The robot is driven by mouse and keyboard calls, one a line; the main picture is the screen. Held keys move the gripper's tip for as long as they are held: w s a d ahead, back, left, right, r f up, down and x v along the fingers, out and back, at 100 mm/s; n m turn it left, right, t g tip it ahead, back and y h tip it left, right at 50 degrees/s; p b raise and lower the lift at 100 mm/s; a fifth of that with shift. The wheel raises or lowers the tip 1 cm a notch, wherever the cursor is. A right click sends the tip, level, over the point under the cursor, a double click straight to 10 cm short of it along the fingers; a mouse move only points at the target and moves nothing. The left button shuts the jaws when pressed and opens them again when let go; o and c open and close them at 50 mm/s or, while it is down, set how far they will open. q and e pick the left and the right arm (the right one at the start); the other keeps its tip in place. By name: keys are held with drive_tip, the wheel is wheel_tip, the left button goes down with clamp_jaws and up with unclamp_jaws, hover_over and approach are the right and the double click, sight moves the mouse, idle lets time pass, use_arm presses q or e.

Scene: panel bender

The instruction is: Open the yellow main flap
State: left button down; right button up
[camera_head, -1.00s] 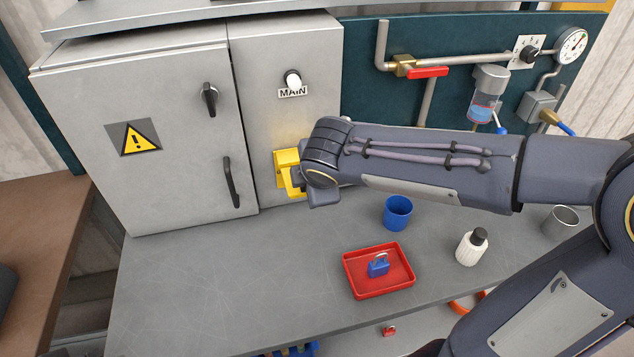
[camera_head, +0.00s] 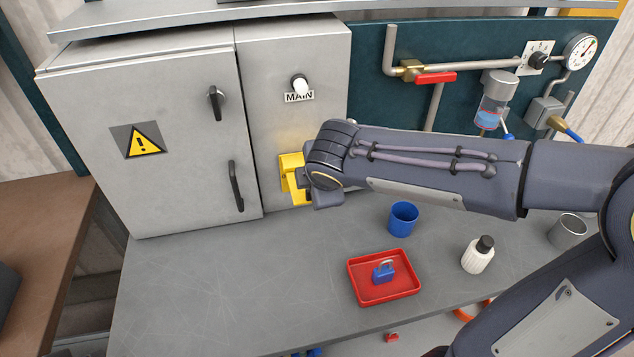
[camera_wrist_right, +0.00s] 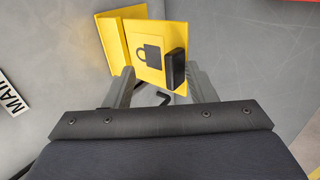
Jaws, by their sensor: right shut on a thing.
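In the right wrist view the flap (camera_wrist_right: 148,40), with a black padlock symbol, stands at an angle to a second yellow plate (camera_wrist_right: 112,40). A black block-shaped handle (camera_wrist_right: 174,68) sits at the flap's free edge. My right gripper (camera_head: 304,183) is at the flap, shut on it by its handle; my forearm and wrist hide part of the flap in the head view. My left gripper is not in view.
A grey cabinet door (camera_head: 150,90) with black handles stands left of the panel. On the bench are a red tray (camera_head: 391,293) with a blue padlock (camera_head: 384,272), a blue cup (camera_head: 403,219), a white bottle (camera_head: 478,256) and a metal cup (camera_head: 568,231). The bench's left front is clear.

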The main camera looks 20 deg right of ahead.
drive_tip(key=shift+w+d+r, duration=0.1)
drive_tip(key=shift+w+r, duration=0.15)
drive_tip(key=v, duration=0.7)
drive_tip(key=shift+s, duration=0.45)
drive_tip(key=shift+r, duration=0.1)
